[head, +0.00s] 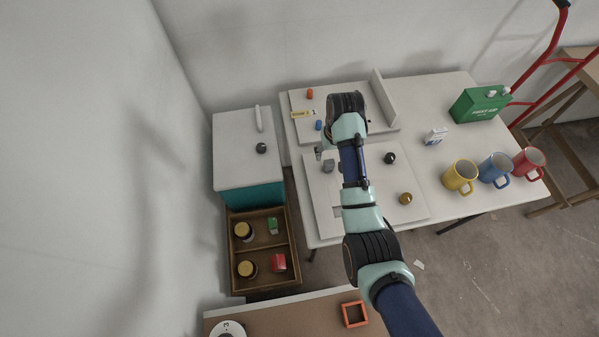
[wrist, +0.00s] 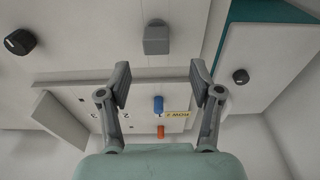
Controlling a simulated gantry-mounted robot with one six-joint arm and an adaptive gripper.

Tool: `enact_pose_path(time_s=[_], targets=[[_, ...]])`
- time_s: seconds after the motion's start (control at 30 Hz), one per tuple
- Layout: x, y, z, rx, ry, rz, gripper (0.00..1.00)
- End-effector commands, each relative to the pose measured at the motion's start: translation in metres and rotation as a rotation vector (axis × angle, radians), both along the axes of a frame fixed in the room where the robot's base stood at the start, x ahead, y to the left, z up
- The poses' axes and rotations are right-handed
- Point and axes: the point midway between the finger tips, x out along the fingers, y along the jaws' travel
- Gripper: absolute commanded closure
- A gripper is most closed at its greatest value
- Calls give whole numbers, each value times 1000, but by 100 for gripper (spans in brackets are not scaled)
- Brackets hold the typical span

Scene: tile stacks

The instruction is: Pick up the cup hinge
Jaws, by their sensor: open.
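A small grey block-like piece (head: 328,166) sits on the front white panel on the table, left of my forearm. It looks like the likeliest cup hinge, but its shape is too small to confirm. It also shows in the wrist view (wrist: 157,40), near the top middle and beyond the fingertips. My gripper (wrist: 160,72) is open and empty, its two fingers spread wide, with the grey piece apart from them. In the head view my gripper is mostly hidden behind my wrist; only a grey bit of it shows above the grey piece.
A blue peg (head: 319,125), an orange peg (head: 309,93) and a yellow label (head: 303,114) are on the rear panel. A black knob (head: 390,158) and a brass knob (head: 405,198) are right of my arm. Mugs (head: 460,176) stand right; a white cabinet (head: 236,160) stands left.

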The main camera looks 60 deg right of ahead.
Motion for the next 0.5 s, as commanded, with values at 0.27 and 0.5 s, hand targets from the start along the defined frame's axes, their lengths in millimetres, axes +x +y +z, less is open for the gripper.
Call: enact_pose_path(time_s=[0.27,0.5], targets=[[2,-1,-23,1,1,2,35],[1,-1,-46,0,1,3,35]])
